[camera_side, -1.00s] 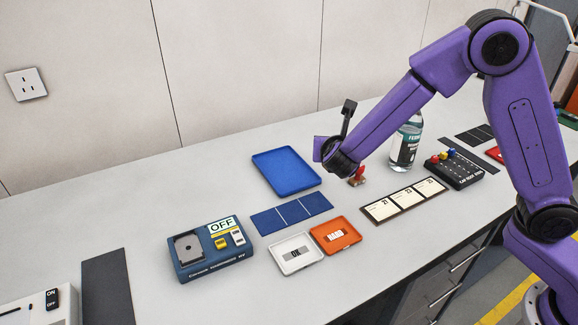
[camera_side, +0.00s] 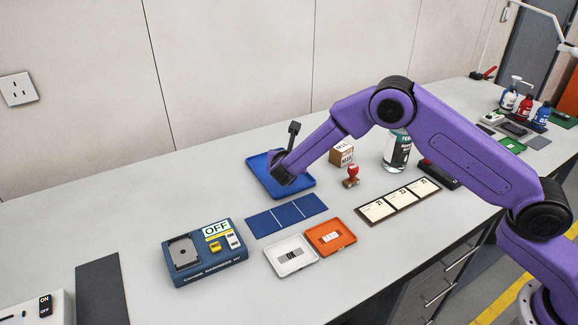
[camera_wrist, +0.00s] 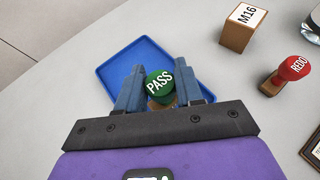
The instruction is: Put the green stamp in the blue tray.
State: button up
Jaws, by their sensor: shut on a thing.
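The green stamp (camera_wrist: 159,84), marked PASS, is between the two fingers of my gripper (camera_wrist: 160,92) in the wrist view. The fingers are shut on it. The blue tray (camera_wrist: 118,69) lies under and around the stamp in that view. In the side view the blue tray (camera_side: 261,165) is on the bench, and my gripper (camera_side: 282,180) is over its right part. My arm hides the stamp there. I cannot tell whether the stamp touches the tray floor.
A red REDO stamp (camera_side: 352,176) and an M16 box (camera_side: 342,154) stand right of the tray. Blue mats (camera_side: 287,215), a white OK tray (camera_side: 292,255) and an orange HARD tray (camera_side: 331,236) lie in front.

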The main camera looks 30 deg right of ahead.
jog(key=shift+w+f, duration=0.1)
jog(key=shift+f, duration=1.55)
jog(key=shift+f, duration=0.15)
jog(key=o, duration=1)
jog(key=shift+o, duration=0.2)
jog(key=shift+a+r, duration=0.1)
jog(key=shift+r, duration=0.1)
jog(key=v, duration=1.2)
